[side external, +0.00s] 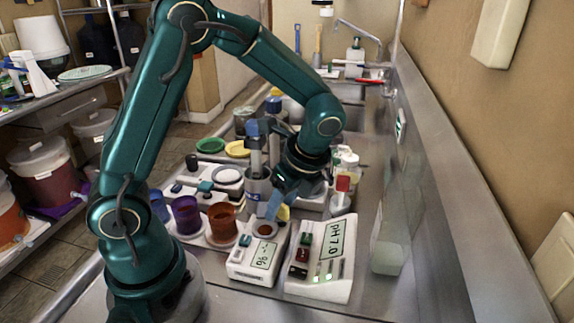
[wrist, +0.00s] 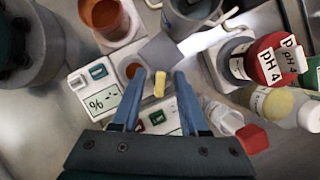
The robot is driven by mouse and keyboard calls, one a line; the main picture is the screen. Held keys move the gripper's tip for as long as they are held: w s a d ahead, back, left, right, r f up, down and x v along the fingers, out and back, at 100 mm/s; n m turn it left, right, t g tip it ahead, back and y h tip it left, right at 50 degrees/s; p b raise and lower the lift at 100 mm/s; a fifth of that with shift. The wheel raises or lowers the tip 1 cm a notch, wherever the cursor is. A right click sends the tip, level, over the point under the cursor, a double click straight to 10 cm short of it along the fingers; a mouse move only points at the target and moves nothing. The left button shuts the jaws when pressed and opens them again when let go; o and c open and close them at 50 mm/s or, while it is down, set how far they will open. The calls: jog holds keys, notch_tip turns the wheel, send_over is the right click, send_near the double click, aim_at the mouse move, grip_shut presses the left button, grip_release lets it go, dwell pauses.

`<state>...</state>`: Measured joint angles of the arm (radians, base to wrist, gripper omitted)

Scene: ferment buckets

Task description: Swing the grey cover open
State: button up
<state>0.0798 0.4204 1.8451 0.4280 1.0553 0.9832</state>
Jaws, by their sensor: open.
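In the wrist view, the grey cover (wrist: 160,49) is a flat square plate beside the round brown well (wrist: 134,70) of the white meter marked % (wrist: 98,90). The well is at least partly uncovered; the cover's tilt is hard to judge. A yellow tab (wrist: 159,84) shows near the cover's lower edge. My gripper (wrist: 159,77) is open, with its blue fingers on either side of the tab; I cannot tell whether they touch it. In the side view, my gripper (side external: 279,207) is low over the % meter (side external: 254,259), and its fingers hide most of the cover.
A white pH meter (side external: 323,262) stands right of the % meter. An orange-brown cup (side external: 222,221) and a purple cup (side external: 186,214) stand to the left. Bottles with red and yellow caps (wrist: 268,62) crowd the right of the wrist view. Bare steel counter lies in front.

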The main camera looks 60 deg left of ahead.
grip_shut()
dwell(1.4)
